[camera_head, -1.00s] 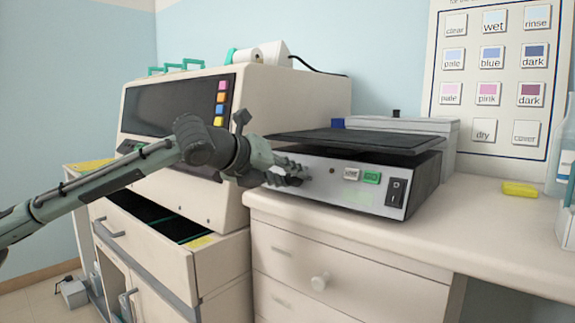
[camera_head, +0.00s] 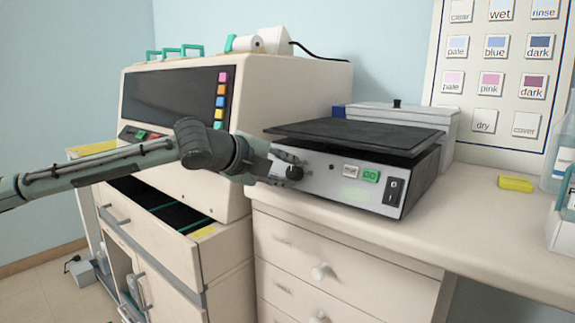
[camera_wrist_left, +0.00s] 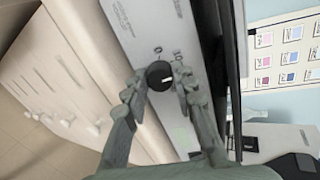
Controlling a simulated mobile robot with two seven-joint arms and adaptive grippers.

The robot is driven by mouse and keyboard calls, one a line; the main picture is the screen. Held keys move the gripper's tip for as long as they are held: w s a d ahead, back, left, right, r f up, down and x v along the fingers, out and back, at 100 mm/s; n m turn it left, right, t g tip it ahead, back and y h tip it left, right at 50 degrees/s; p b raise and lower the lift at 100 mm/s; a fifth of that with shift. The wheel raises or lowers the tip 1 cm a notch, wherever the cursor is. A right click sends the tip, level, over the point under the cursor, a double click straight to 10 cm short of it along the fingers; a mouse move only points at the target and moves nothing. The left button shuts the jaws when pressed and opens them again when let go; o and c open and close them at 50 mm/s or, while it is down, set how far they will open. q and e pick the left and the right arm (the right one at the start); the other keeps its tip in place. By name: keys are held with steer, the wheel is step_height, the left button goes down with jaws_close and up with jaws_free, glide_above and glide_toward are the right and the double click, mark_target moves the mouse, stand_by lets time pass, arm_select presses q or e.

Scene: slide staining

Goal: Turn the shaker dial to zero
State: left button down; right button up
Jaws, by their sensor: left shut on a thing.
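The shaker (camera_head: 330,183) is a grey box with a dark flat platform on top, standing on the counter. Its round black dial (camera_head: 293,172) is at the left of the front panel. In the left wrist view the dial (camera_wrist_left: 157,71) shows a short white pointer line, with "0" and "10" printed on the panel just beyond it. The pointer does not line up with the "0". My left gripper (camera_head: 288,171) is shut on the dial, one finger on each side in the left wrist view (camera_wrist_left: 159,84). My right gripper is not in view.
A beige machine (camera_head: 290,100) with coloured buttons stands close on the left, beside my left arm. An open drawer (camera_head: 165,222) is below it. Green GO (camera_head: 370,175) and a black rocker switch (camera_head: 394,191) are right of the dial.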

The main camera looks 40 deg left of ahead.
arm_select(q)
steer(key=n, duration=0.3)
steer(key=shift+n+p, duration=0.3)
steer(key=n, duration=0.2)
steer(key=shift+f+n, duration=0.1)
steer(key=shift+n, duration=0.3)
steer(key=n, duration=0.2)
steer(key=shift+n, duration=0.7)
steer(key=n+b, duration=0.1)
steer(key=n, duration=0.2)
steer(key=shift+f, duration=0.1)
steer(key=shift+n+b, duration=0.35)
steer(key=shift+n, duration=0.35)
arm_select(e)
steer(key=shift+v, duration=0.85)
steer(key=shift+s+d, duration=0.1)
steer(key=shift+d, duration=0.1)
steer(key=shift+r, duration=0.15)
